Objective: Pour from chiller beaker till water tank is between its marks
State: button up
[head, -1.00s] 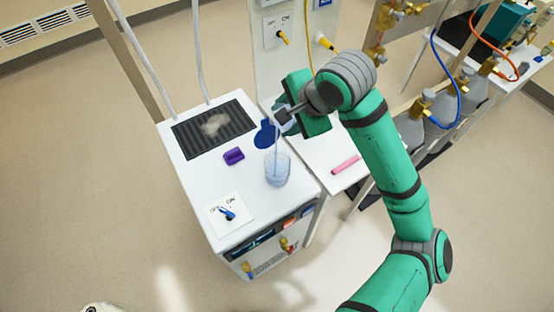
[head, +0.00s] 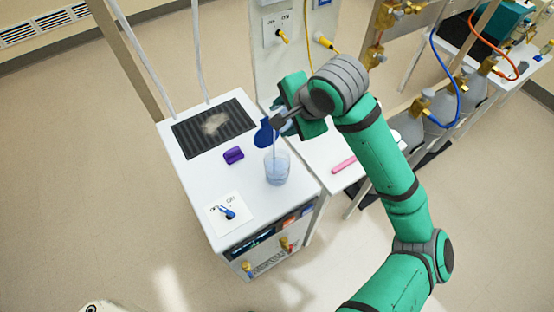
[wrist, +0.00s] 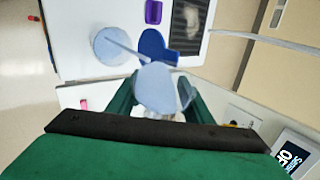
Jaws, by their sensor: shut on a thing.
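My gripper (head: 283,120) is shut on the chiller beaker, which is mostly hidden behind it in the head view. In the wrist view the pale blue beaker (wrist: 155,88) sits tilted between the green fingers. A thin pale stream runs from its lip down into the water tank. The water tank (head: 277,168) is a clear round vessel with pale blue water, upright on the white cabinet top, below and in front of my gripper. It also shows in the wrist view (wrist: 110,47). Its marks are too small to read.
A flat dark blue shape (head: 264,134) lies behind the tank. A purple block (head: 233,155), a dark grille (head: 214,128) and a blue-handled switch (head: 228,212) are on the cabinet top (head: 205,180). A pink stick (head: 343,165) lies on the surface to the right.

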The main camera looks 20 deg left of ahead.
jog(key=shift+w, duration=0.2)
jog(key=shift+d, duration=0.4)
jog(key=shift+s+a+f, duration=0.1)
jog(key=shift+s+a, duration=0.1)
jog(key=shift+a, duration=0.25)
jog(key=shift+t+p, duration=0.3)
jog(key=shift+d, duration=0.1)
